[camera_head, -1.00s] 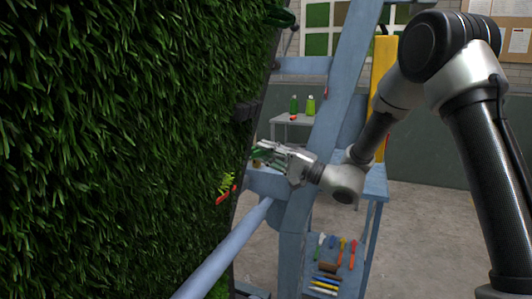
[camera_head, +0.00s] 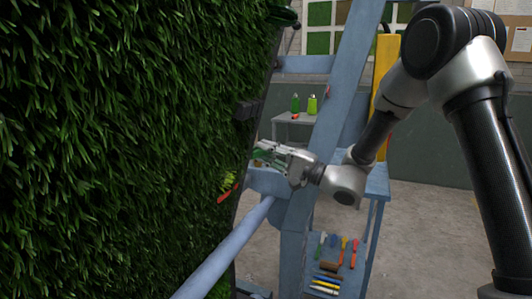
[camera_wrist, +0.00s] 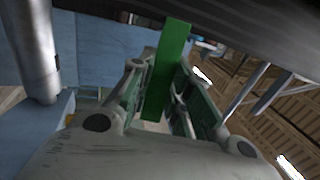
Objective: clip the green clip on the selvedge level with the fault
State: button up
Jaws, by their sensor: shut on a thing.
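The turf (camera_head: 120,130) hangs as a tall green wall on the left in the head view. Its selvedge (camera_head: 246,165) runs down its right side. A yellow-green tuft (camera_head: 229,180) with a red piece (camera_head: 227,195) shows on the turf near this edge; I cannot tell whether either is the fault. My gripper (camera_head: 264,152) is beside the selvedge, a little higher than the red piece. In the wrist view my gripper (camera_wrist: 155,95) is shut on the green clip (camera_wrist: 170,65), which stands out beyond the fingers towards a dark band. I cannot tell whether it touches that band.
A blue frame (camera_head: 335,100) and a slanting bar (camera_head: 225,250) stand close around my gripper. A dark block (camera_head: 246,110) sits at the turf edge above. A low shelf (camera_head: 330,275) holds several tools. Bottles stand on a grey table (camera_head: 292,119) behind.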

jog(key=shift+s+a, duration=0.35)
jog(key=shift+s, duration=0.55)
dwell(0.5)
jog(key=shift+s+a, duration=0.15)
jog(key=shift+s, duration=0.2)
